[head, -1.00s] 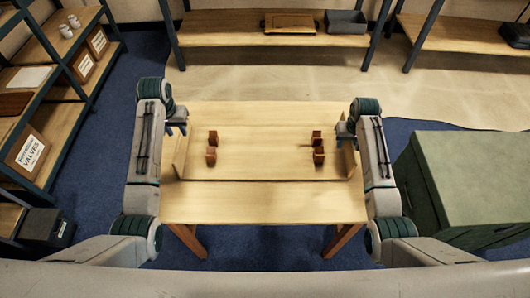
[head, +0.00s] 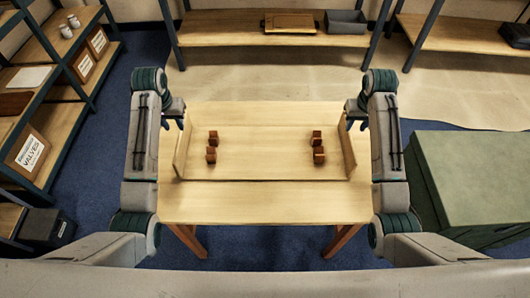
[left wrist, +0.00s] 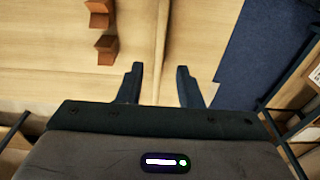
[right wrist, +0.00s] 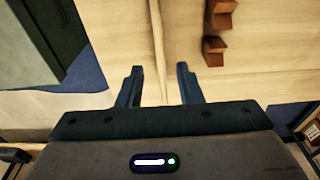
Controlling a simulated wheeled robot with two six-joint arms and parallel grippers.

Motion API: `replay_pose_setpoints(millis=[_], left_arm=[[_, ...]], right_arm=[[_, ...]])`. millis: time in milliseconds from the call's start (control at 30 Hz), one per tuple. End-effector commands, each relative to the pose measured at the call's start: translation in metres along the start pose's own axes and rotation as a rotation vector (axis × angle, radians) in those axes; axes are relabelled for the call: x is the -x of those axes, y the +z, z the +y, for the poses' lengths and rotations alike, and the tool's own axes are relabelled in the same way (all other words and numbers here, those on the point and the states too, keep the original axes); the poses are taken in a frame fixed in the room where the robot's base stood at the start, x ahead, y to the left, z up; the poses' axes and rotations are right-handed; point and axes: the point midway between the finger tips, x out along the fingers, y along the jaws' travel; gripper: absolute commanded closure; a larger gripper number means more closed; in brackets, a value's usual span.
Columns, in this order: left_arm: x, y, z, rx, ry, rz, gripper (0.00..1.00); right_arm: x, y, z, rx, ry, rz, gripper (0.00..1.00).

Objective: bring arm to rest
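My left gripper (head: 177,112) is over the left side of the wooden table, just outside the left upright board. In the left wrist view its two fingers (left wrist: 160,68) stand apart with nothing between them. My right gripper (head: 353,112) is over the right side, near the right upright board. In the right wrist view its fingers (right wrist: 160,68) are also apart and empty. No copper manifold shows in any view.
The wooden table (head: 265,207) carries a left board (head: 182,150), a right board (head: 346,148) and brown blocks in a left pair (head: 212,155) and right pair (head: 319,155). Its middle is bare. A green cabinet (head: 480,175) stands right, a shelf rack (head: 75,120) left.

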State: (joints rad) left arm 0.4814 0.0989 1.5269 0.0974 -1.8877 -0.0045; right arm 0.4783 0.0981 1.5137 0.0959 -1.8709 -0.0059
Motion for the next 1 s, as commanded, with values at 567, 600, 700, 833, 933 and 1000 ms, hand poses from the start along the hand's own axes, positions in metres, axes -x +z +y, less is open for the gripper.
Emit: replay_pose_setpoints(millis=[567,600,700,833,933,1000], left_arm=[[0.0,0.0,0.0,0.0,0.0,0.0,0.67],[0.0,0.0,0.0,0.0,0.0,0.0,0.67],[-0.004,0.006,0.0,-0.001,-0.002,0.001,0.67],[-0.02,0.035,0.0,-0.005,-0.012,0.012,0.67],[-0.034,0.07,0.0,-0.011,-0.024,0.029,0.67],[-0.041,0.096,0.001,-0.016,-0.033,0.042,0.67]], right_arm=[[0.006,0.0,0.0,0.0,0.0,-0.001,0.67],[0.006,0.001,0.0,0.0,0.0,-0.001,0.67],[0.002,0.006,0.0,0.001,0.002,0.001,0.67],[-0.014,0.036,0.0,0.005,0.012,0.011,0.67],[-0.028,0.071,0.0,0.011,0.024,0.029,0.67],[-0.035,0.096,-0.001,0.016,0.032,0.042,0.67]])
